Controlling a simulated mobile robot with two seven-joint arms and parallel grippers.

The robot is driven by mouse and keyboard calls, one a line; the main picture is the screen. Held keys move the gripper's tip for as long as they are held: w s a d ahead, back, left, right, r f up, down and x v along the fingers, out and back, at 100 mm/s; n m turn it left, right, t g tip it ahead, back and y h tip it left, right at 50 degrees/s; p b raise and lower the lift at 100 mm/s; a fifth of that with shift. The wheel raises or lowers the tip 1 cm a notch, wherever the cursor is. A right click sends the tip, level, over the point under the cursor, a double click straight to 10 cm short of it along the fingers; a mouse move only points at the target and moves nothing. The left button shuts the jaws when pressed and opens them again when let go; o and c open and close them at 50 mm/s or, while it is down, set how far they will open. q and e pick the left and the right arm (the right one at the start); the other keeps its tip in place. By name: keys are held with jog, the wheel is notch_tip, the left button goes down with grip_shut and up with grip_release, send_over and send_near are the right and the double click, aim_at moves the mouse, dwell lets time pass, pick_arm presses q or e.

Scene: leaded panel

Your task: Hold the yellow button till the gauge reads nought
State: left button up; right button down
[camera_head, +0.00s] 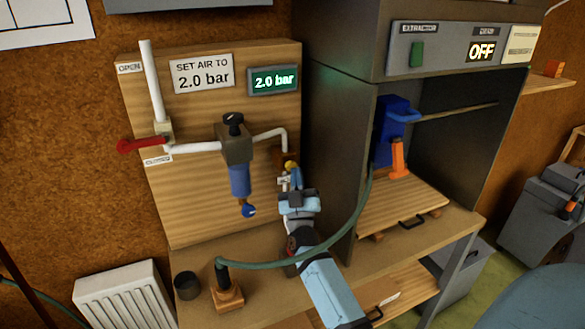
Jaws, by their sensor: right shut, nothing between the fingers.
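The gauge (273,80) is a small display on the wooden panel. A small yellow piece, apparently the yellow button (290,165), shows at the panel's lower right, by the end of the white pipe. My right gripper (291,178) is shut and empty, right at this yellow piece. The fingertips are small and partly overlap it, so I cannot tell whether they touch or press it. My left gripper is out of view.
A sign (202,74) says to set air to 2.0 bar. A regulator (236,160) hangs left of my gripper. A green hose (320,248) arches across my right arm. The extractor cabinet (335,120) stands close on the right.

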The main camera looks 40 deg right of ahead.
jog(key=shift+w, duration=0.1)
dwell(0.3)
jog(key=shift+w+d, duration=0.15)
jog(key=shift+w, duration=0.2)
jog(key=shift+w+d, duration=0.15)
jog(key=shift+w, duration=0.35)
dwell(1.9)
jog(key=shift+s, duration=0.1)
dwell(1.7)
jog(key=shift+s+a+p, duration=0.3)
jog(key=shift+s, duration=0.55)
jog(key=s+p, duration=0.1)
jog(key=s, duration=0.1)
jog(key=s+a+p, duration=0.1)
jog(key=s, duration=0.1)
jog(key=shift+s+a, duration=0.2)
jog(key=shift+s, duration=0.2)
